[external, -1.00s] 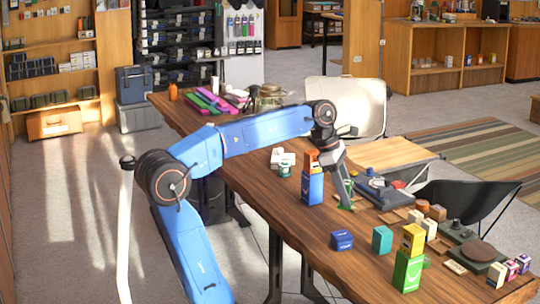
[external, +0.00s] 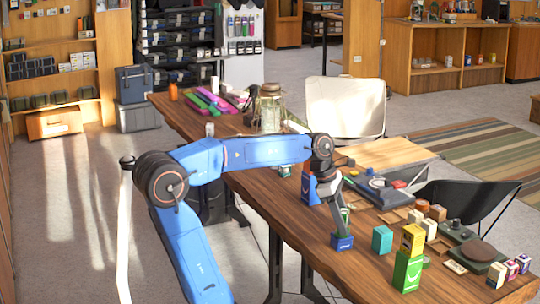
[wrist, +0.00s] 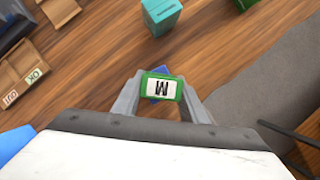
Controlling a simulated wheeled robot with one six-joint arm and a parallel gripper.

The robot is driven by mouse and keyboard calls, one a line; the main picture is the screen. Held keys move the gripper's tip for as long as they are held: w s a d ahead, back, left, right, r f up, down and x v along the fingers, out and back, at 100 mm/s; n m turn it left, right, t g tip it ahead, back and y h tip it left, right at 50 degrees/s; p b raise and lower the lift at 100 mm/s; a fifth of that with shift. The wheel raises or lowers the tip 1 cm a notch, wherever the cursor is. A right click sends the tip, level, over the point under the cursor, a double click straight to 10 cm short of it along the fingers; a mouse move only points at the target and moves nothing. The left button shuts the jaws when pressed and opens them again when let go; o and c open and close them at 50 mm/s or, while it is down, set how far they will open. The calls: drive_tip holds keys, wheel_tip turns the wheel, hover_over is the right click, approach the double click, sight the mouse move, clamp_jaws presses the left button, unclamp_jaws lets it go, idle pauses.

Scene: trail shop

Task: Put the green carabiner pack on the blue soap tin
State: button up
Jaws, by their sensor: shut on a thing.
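The green carabiner pack (wrist: 163,87), with a white label and dark print, is between the fingers of my gripper (wrist: 160,98) in the wrist view. My gripper is shut on it. In the external view, my gripper (external: 343,218) points down over the blue soap tin (external: 342,242), with the green pack partly hidden between the fingers. The tin stands on the wooden table. In the wrist view, only blue slivers of the tin (wrist: 157,99) show around the pack. I cannot tell whether pack and tin touch.
A teal box (external: 382,239) stands just right of the tin. A yellow box (external: 412,238) sits on a green box (external: 407,271) further right. A tall blue box (external: 311,190) is behind my gripper. The table's front left edge is close to the tin.

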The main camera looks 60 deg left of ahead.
drive_tip(key=o, duration=1.1)
drive_tip(key=shift+f, duration=0.1)
drive_tip(key=shift+o, duration=0.2)
drive_tip(key=v, duration=1.2)
drive_tip(key=s+f+m+y, duration=0.1)
drive_tip(key=s+f+m, duration=0.5)
drive_tip(key=f+m, duration=0.6)
drive_tip(key=s+f+m+t+y, duration=0.1)
drive_tip(key=s+f+m+y, duration=0.1)
drive_tip(key=s+f+m, duration=0.5)
wheel_tip(320, 180, down, 5)
drive_tip(key=m, duration=0.8)
drive_tip(key=shift+f+t, duration=0.2)
drive_tip(key=shift+t, duration=0.1)
